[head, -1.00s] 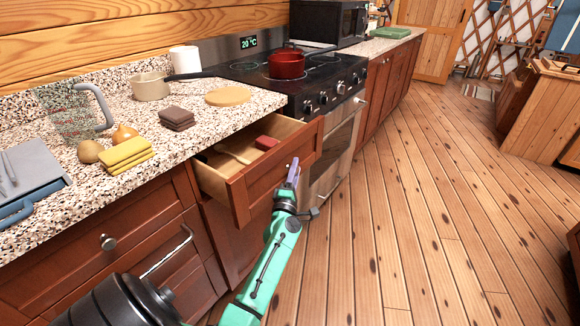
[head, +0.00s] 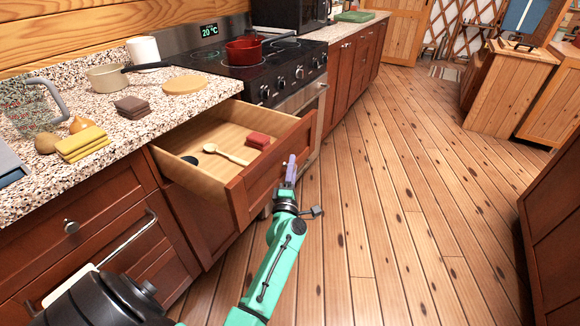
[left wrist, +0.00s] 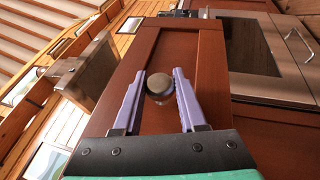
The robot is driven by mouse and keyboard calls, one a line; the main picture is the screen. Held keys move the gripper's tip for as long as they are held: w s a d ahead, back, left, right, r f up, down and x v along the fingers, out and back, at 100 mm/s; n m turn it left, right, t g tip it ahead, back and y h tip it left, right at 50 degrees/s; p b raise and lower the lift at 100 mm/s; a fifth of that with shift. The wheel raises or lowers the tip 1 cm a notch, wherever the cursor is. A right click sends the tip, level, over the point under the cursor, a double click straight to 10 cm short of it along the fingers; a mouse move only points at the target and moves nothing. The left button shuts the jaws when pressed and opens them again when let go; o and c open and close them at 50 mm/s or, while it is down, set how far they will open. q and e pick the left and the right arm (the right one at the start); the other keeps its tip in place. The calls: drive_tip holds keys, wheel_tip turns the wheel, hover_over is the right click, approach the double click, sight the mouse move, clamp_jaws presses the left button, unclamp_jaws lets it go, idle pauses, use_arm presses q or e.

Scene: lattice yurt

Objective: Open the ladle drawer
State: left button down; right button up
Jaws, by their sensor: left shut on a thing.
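The ladle drawer (head: 268,172) stands well open under the counter, with its inside in plain view. A pale wooden ladle (head: 228,155) lies in it, with a red block (head: 258,140) and a small dark round thing (head: 190,160). My left gripper (head: 290,168) is at the drawer's front panel, its lilac fingers shut on the knob. In the left wrist view the round metal knob (left wrist: 159,86) sits between the two fingers, against the reddish-brown drawer front (left wrist: 183,50). My right gripper is not in view.
The speckled counter (head: 195,105) holds folded yellow cloths (head: 82,144), brown cloths (head: 133,107), a pot (head: 107,77) and a round board (head: 185,84). The stove (head: 255,75) carries a red pot (head: 243,50). Wooden floor (head: 400,190) is clear to the right.

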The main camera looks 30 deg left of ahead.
use_arm(q)
drive_tip(key=shift+c, duration=2.3)
unclamp_jaws()
drive_tip(key=shift+s, duration=0.1)
drive_tip(key=b+v, duration=0.1)
drive_tip(key=v, duration=1.3)
drive_tip(key=shift+d, duration=0.15)
drive_tip(key=shift+s+f, duration=0.1)
drive_tip(key=shift+f, duration=0.05)
